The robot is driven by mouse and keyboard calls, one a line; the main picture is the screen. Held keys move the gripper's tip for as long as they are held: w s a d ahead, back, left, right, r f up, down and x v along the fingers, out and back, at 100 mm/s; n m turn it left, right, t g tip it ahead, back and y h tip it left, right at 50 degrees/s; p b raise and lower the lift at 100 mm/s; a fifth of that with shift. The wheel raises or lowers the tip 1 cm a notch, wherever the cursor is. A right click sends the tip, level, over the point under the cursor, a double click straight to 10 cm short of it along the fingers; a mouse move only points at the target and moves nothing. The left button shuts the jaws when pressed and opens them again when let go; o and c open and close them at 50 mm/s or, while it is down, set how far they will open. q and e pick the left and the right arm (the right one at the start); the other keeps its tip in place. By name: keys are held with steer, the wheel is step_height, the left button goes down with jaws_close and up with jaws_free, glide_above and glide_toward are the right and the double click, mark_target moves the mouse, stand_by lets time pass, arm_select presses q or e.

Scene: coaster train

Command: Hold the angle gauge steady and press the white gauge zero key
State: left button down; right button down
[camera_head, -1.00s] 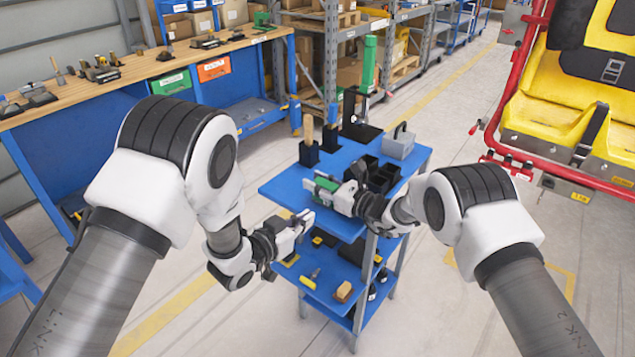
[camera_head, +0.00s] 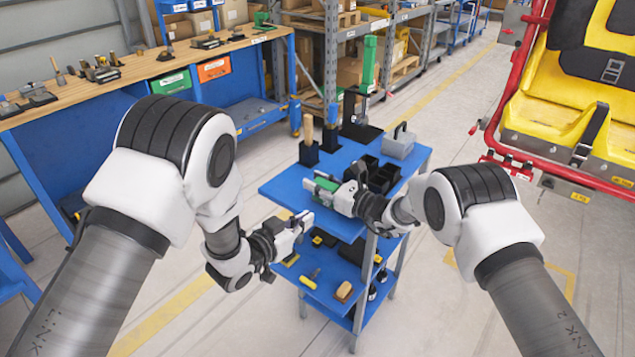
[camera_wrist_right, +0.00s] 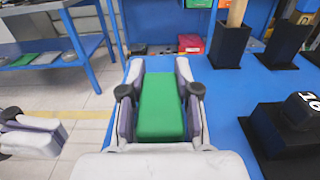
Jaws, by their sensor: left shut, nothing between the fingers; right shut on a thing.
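The angle gauge, a green block (camera_wrist_right: 160,108), is between the fingers of my right gripper (camera_wrist_right: 160,95) in the right wrist view. In the head view the green gauge (camera_head: 327,184) shows at the tip of my right gripper (camera_head: 338,193), over the left part of the blue cart top. The white zero key cannot be made out in either view. My left gripper (camera_head: 302,221) is shut and empty, just below and left of the gauge and apart from it. It also shows at the left edge of the right wrist view (camera_wrist_right: 30,132).
The blue cart top (camera_head: 285,188) carries a black holder with a wooden handle (camera_head: 308,140), black bins (camera_head: 383,178) and a grey case (camera_head: 399,143). Lower shelves hold small tools. A workbench (camera_head: 130,70) stands at the left, a yellow coaster seat (camera_head: 560,95) at the right.

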steer(key=c, duration=0.7)
jaws_free()
steer(key=shift+c, duration=0.2)
